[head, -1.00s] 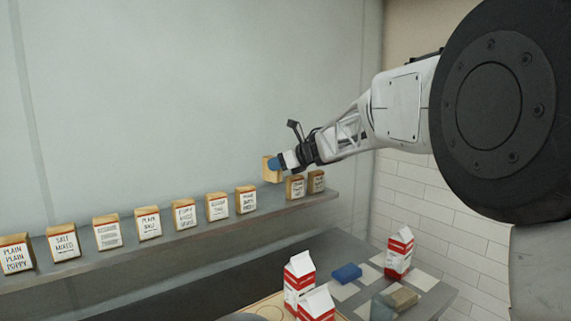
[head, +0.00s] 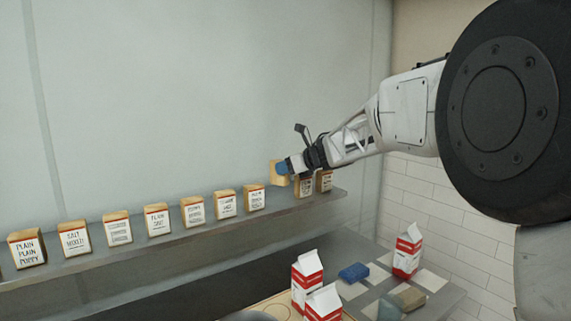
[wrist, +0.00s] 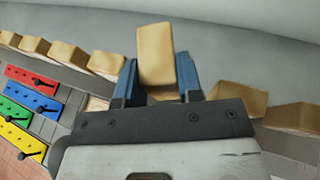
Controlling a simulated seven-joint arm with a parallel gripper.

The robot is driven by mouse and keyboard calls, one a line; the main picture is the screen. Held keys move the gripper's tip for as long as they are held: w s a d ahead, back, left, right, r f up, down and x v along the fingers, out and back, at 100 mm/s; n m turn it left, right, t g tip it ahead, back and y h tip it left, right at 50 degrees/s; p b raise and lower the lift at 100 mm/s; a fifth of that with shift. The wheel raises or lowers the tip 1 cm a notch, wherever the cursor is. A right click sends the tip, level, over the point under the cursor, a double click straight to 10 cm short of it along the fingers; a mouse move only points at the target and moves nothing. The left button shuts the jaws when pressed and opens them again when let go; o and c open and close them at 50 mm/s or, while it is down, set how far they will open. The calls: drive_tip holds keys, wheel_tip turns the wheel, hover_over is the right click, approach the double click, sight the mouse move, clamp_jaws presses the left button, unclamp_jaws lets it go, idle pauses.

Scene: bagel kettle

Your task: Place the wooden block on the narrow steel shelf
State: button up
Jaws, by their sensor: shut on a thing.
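The wooden block (head: 278,172) is light tan and sits in my gripper (head: 283,169), in the air above the narrow steel shelf (head: 140,250). It is over the gap in the row of labelled wooden blocks, left of the last two at the right end. In the wrist view the block (wrist: 157,52) stands between the two blue fingers of my gripper (wrist: 157,72), which are shut on it. The block looks slightly tilted there. Its lower part is hidden by the gripper, and I cannot see its label.
Labelled blocks (head: 253,198) stand along the shelf, with two (head: 304,187) close to my gripper on the right. Below are red-and-white cartons (head: 307,281), a blue block (head: 353,272) and a tan one (head: 408,299). The wrist view shows coloured bars (wrist: 30,98).

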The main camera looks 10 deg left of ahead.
sight(287, 185)
drive_tip(key=shift+f, duration=2.55)
drive_tip(key=shift+f, duration=0.6)
drive_tip(key=o, duration=1.1)
drive_tip(key=shift+d, duration=0.1)
drive_tip(key=shift+v, duration=3.85)
drive_tip(key=shift+r, duration=0.15)
